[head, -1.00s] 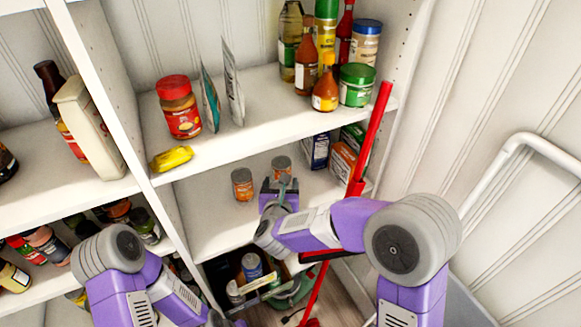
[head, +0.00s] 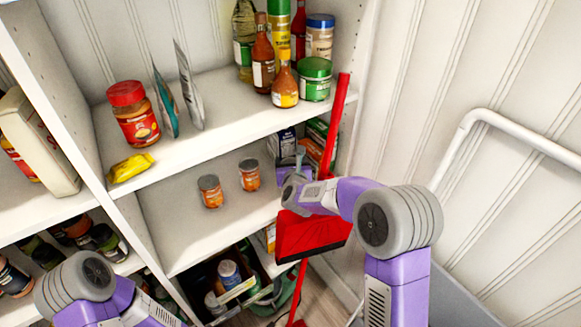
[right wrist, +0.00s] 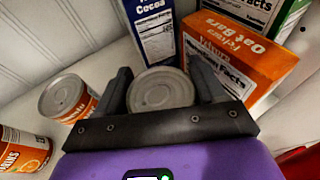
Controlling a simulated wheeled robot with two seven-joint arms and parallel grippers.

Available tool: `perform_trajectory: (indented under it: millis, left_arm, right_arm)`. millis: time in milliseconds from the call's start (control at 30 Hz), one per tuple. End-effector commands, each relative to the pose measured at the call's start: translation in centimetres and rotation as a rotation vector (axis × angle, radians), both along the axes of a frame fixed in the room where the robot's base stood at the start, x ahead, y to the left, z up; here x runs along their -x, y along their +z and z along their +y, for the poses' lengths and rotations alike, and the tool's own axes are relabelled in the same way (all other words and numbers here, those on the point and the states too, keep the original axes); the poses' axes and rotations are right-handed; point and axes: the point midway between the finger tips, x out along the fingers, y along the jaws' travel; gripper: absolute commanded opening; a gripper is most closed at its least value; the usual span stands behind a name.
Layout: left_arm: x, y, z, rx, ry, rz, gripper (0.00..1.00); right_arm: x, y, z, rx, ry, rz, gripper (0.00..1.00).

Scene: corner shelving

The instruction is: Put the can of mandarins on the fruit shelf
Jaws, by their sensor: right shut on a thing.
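My right gripper (head: 291,162) reaches into the middle shelf (head: 172,232), right of two orange-labelled cans. In the right wrist view its fingers (right wrist: 164,88) are shut on a can (right wrist: 160,90). Only the grey lid of this can shows clearly, so its label cannot be read, and I cannot tell whether it touches the shelf. The two other cans stand upright on the shelf, one nearer (head: 209,191) and one farther (head: 249,175). Both show in the right wrist view at left, with orange fruit-style labels (right wrist: 22,152) (right wrist: 65,97). My left gripper is out of view.
A blue cocoa box (right wrist: 152,30) and an orange oat bars box (right wrist: 236,60) stand just behind the held can. A red broom (head: 312,236) leans at the shelf's right front. The upper shelf (head: 220,125) holds jars and bottles. The middle shelf's left part is bare.

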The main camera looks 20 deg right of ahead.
Motion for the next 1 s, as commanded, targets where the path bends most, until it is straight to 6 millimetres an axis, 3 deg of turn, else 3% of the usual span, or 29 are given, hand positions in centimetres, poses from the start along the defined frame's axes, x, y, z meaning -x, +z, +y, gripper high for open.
perform_trajectory:
  millis: [100, 567, 600, 633, 1000]
  left_arm:
    - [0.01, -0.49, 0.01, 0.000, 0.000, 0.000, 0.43]
    - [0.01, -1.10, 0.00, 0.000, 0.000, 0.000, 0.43]
    - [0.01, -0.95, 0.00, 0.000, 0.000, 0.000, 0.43]
    - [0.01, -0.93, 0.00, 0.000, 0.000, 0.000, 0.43]
    - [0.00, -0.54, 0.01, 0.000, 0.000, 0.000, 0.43]
  right_arm:
    - [-0.07, -0.85, -0.06, 0.002, -0.002, -0.008, 0.25]
    - [-0.07, -1.24, -0.04, 0.000, -0.002, -0.009, 0.25]
    - [-0.03, -1.26, -0.02, 0.000, -0.001, -0.005, 0.75]
    - [-0.03, -1.23, -0.02, 0.000, -0.001, -0.005, 0.80]
    - [-0.02, -0.95, -0.03, 0.000, -0.002, -0.005, 0.80]
